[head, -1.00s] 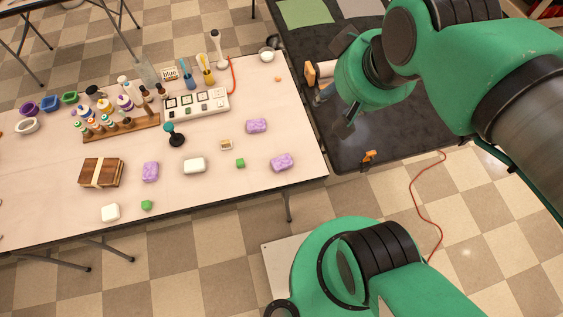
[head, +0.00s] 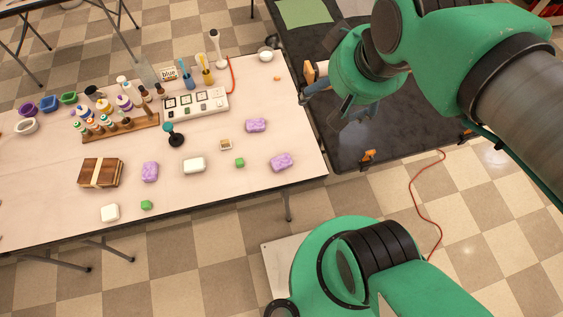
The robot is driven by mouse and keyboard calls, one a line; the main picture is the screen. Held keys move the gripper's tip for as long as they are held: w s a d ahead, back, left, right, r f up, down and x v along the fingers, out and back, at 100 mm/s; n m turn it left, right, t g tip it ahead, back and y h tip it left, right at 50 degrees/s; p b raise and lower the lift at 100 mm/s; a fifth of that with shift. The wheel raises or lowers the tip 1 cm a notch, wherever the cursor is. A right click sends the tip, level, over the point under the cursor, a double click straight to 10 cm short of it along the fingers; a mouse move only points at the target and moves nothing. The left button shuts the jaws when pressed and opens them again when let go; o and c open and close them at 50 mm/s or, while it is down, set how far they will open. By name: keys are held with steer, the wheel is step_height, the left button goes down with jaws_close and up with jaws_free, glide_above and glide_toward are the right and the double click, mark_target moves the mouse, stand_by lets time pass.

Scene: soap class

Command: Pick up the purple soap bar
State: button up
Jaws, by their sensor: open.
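Three purple soap bars lie on the pale table: one near the right front corner (head: 281,161), one a little behind it (head: 256,125), and one to the left beside the wooden block (head: 150,171). They look mottled purple and white. My gripper (head: 338,102) hangs from the green arm at upper right, past the table's right edge and over the dark mat. Its grey fingers are partly hidden by the wrist. It is open, apart from every bar, and I see nothing held.

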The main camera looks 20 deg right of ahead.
steer(key=w+a+f+n+g, duration=0.1)
steer(key=w+a+f+g, duration=0.1)
steer(key=w+f, duration=0.55)
steer(key=w+a+f+g, duration=0.2)
steer(key=w+f, duration=0.4)
steer(key=f, duration=0.3)
steer(key=w+a+f+g, duration=0.1)
steer(key=f, duration=1)
steer(key=w+a+f+g+b, duration=0.1)
steer(key=a+f+g, duration=0.1)
steer(key=f, duration=0.9)
steer(key=shift+w+n, duration=0.4)
steer(key=shift+f, duration=0.1)
steer(key=b, duration=0.2)
glide_above(282, 161)
steer(key=w, duration=0.1)
steer(key=shift+w+a+f, duration=0.1)
steer(key=shift+f, duration=4.05)
steer(key=shift+f, duration=0.1)
steer(key=shift+s+f+b, duration=0.25)
steer(key=shift+f+b, duration=0.1)
steer(key=shift+f, duration=0.9)
steer(key=shift+s+f+b, duration=0.2)
steer(key=shift+f+b, duration=0.15)
steer(key=shift+f, duration=0.9)
